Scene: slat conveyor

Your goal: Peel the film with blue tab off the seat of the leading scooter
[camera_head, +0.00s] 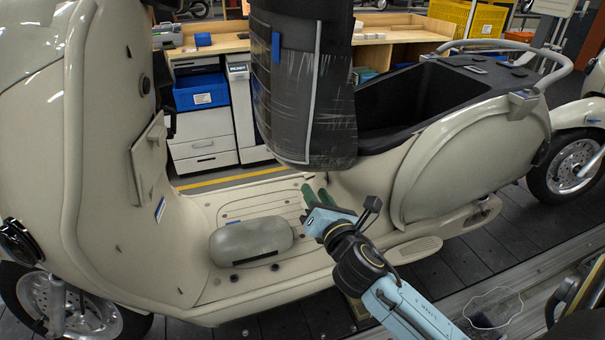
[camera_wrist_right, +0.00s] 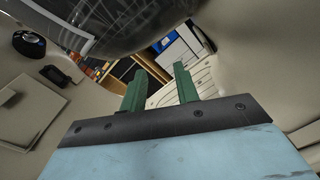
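The leading scooter (camera_head: 445,185) is cream, and its dark seat (camera_head: 345,120) is tipped up on edge. Clear, wrinkled film (camera_head: 285,100) covers the seat face, with a blue tab (camera_head: 275,47) near its upper left. The shiny covered seat also fills the top of the right wrist view (camera_wrist_right: 120,22); I cannot make out the tab there. My right gripper (camera_head: 308,193) is just below the seat's lower edge, above the footboard and well below the tab. Its green fingers (camera_wrist_right: 158,78) are apart with nothing between them. My left gripper is not in view.
A grey-green rounded pouch (camera_head: 251,240) lies on the scooter's footboard. The open storage well (camera_head: 415,97) is right of the seat. A wooden workbench (camera_head: 400,35) with a blue bin (camera_head: 201,91) stands behind. Another scooter (camera_head: 580,115) is at the right edge.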

